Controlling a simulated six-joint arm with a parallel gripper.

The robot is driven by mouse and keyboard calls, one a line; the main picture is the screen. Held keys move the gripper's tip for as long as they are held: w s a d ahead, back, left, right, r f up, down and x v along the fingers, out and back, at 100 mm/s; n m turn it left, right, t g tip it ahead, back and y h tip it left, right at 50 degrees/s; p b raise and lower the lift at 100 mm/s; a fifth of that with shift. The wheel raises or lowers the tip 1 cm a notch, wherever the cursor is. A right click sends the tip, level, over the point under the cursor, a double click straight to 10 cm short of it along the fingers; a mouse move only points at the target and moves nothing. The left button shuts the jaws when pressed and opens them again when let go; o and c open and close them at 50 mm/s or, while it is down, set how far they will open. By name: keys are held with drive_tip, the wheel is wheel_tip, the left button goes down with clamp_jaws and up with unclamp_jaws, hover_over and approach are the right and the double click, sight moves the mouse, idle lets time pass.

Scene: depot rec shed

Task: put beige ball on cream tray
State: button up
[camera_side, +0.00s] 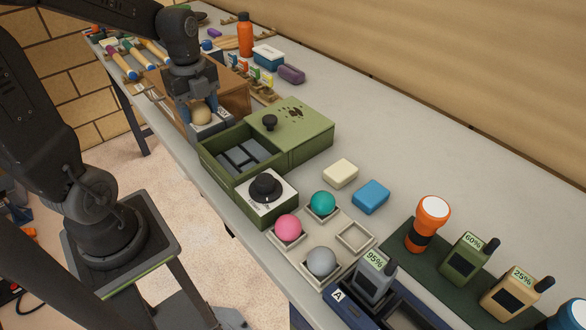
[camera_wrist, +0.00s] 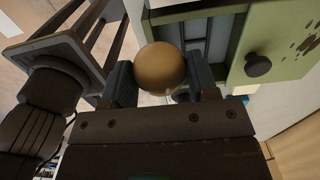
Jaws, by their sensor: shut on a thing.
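My gripper (camera_side: 201,108) is shut on the beige ball (camera_side: 202,117), with one finger on each side of it. In the wrist view the ball (camera_wrist: 160,68) sits between the two fingers. The gripper is beyond the green box, in front of a wooden crate. An empty square cream tray (camera_side: 355,237) lies at the front right, far from the gripper. Similar small trays beside it hold a pink ball (camera_side: 288,227), a teal ball (camera_side: 323,203) and a grey ball (camera_side: 321,262).
A green box (camera_side: 305,136) with an open compartment and black knob stands between gripper and trays. A dial box (camera_side: 265,190), cream block (camera_side: 340,172) and blue block (camera_side: 371,196) are near the trays. Radios and an orange torch (camera_side: 431,222) stand right. The table's back right is clear.

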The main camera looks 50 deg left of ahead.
drive_tip(key=w+d+m, duration=0.4)
drive_tip(key=d, duration=0.4)
drive_tip(key=w+d+m, duration=0.4)
drive_tip(key=d+m, duration=0.1)
drive_tip(key=d, duration=0.4)
drive_tip(key=w+d+m, duration=0.4)
drive_tip(key=d, duration=0.4)
drive_tip(key=shift+m, duration=0.3)
drive_tip(key=d+f, duration=0.2)
drive_tip(key=d, duration=0.2)
drive_tip(key=s+d+f, duration=0.1)
drive_tip(key=d+f, duration=0.1)
drive_tip(key=d, duration=0.2)
drive_tip(key=s+d+f, duration=0.1)
drive_tip(key=d+f, duration=0.1)
drive_tip(key=d, duration=0.1)
drive_tip(key=shift+d, duration=0.4)
drive_tip(key=shift+d+f, duration=0.15)
drive_tip(key=shift+f, duration=1.95)
drive_tip(key=shift+f, duration=0.45)
